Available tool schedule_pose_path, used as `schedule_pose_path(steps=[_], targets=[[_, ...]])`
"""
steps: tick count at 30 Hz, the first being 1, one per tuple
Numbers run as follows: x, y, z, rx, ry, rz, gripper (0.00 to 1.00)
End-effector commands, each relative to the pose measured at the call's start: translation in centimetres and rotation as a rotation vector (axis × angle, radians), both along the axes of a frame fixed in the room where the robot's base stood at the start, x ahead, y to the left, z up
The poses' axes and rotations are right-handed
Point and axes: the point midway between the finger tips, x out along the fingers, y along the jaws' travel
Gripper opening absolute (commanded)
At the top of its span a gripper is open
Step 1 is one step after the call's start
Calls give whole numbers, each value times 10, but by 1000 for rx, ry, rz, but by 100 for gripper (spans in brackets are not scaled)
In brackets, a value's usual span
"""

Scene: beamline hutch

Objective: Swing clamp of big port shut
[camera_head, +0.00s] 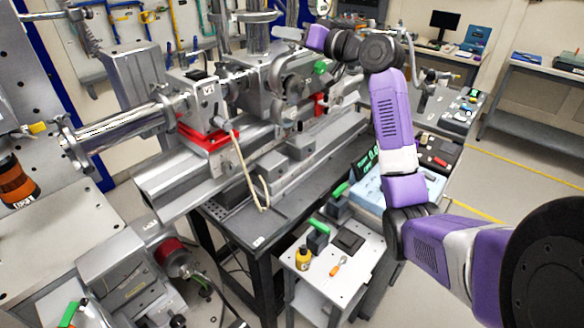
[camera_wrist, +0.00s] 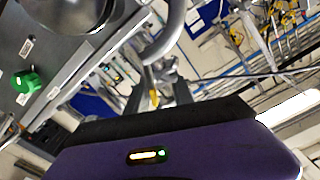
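The big port is probably the round metal fitting (camera_head: 292,75) on the front of the steel chamber in the head view. A green knob (camera_head: 320,67) sits at its right; a green knob also shows at the left of the wrist view (camera_wrist: 28,82). A curved grey bar (camera_wrist: 172,35), possibly part of the clamp, hangs in the upper middle of the wrist view. My gripper (camera_head: 292,33) is above the port in the head view, its purple hand reaching left. Its fingers are small and unclear there. I cannot tell whether it touches the clamp or how far the clamp is open.
The steel chamber (camera_head: 258,90) stands on a long rail bench. A white cart (camera_head: 330,262) with a yellow bottle (camera_head: 303,257) and tools stands in front. A thin beige hose (camera_head: 243,170) hangs by the red valve base (camera_head: 205,140). The floor at right is open.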

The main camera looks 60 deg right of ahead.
Motion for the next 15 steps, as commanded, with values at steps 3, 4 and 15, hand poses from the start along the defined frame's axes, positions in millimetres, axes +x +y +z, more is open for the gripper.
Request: schedule_pose_path(steps=[3, 4, 15], targets=[[-19, 3, -3, 3, -2, -3, 28], [-23, 5, -3, 3, -2, -3, 28], [-71, 7, 14, -29, -53, -43, 28]])
